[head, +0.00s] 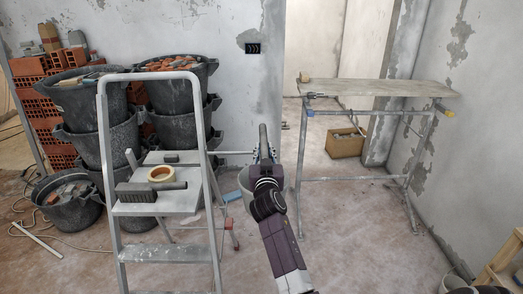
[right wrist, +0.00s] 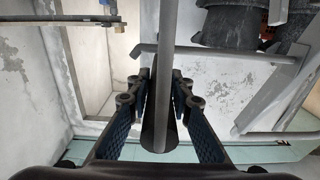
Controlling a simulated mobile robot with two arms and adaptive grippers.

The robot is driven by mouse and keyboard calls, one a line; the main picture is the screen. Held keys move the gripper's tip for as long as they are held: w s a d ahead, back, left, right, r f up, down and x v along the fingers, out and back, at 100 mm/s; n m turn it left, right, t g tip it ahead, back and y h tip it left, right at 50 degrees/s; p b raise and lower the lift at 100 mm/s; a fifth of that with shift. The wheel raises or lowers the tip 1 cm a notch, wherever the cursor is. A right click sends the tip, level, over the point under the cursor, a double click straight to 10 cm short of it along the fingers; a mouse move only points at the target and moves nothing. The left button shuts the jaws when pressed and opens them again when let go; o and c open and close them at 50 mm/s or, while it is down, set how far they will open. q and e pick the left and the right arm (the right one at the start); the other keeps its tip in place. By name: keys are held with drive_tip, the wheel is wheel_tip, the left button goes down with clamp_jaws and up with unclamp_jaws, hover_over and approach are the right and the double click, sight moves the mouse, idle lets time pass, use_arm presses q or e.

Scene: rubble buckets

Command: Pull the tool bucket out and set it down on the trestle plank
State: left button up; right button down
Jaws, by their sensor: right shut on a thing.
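A pale grey bucket (head: 244,181), which I take for the tool bucket, shows partly behind my right arm, just right of the stepladder. Its contents and base are mostly hidden. My right gripper (head: 265,157) is above it, shut on a grey upright piece that looks like its handle. In the right wrist view the fingers (right wrist: 159,95) close around this grey bar (right wrist: 166,60). The trestle plank (head: 375,91) lies across a metal trestle at the right and has a clear middle. My left gripper is not in view.
The stepladder (head: 106,175) stands close on the left, with a tape roll (head: 161,173) and brush on its step. Stacked black rubble buckets (head: 75,98) stand behind it. A small block (head: 304,78) and a clamp sit at the plank's left end. A brown box (head: 345,143) stands behind the trestle.

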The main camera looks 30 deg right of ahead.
drive_tip(key=shift+s+d+r, duration=0.1)
drive_tip(key=shift+d, duration=0.05)
drive_tip(key=s+d, duration=0.1)
drive_tip(key=s+d+p, duration=0.1)
drive_tip(key=d, duration=0.1)
drive_tip(key=d+p, duration=0.1)
drive_tip(key=shift+s+d, duration=0.3)
drive_tip(key=shift+s, duration=0.1)
idle(0.4)
idle(0.3)
